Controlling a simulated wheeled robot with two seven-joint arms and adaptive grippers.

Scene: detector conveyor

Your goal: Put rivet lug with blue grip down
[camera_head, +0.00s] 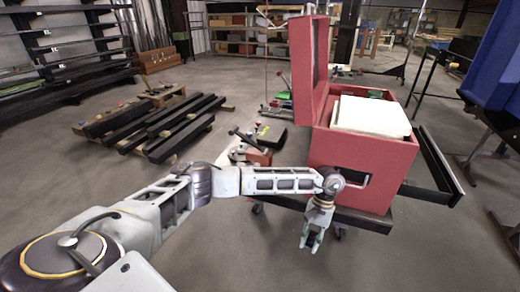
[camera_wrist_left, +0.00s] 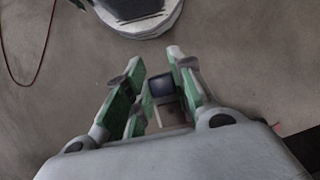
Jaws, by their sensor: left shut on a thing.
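My left gripper (camera_head: 312,238) hangs low over the floor, in front of the black cart (camera_head: 362,218), with its fingers pointing down. In the left wrist view its green-padded fingers (camera_wrist_left: 156,76) are shut on the rivet lug with blue grip (camera_wrist_left: 161,86). A dark blue end and a paler part of the lug show between the fingers; the rest is hidden. In the head view the lug is too small to make out clearly. My right gripper is in neither view.
A red case (camera_head: 362,152) with its lid up stands on the cart and holds a white block (camera_head: 372,115). Black beams (camera_head: 165,125) lie on the floor at left. Grey floor (camera_head: 235,255) is open around my gripper. A blue bin (camera_head: 495,65) is at upper right.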

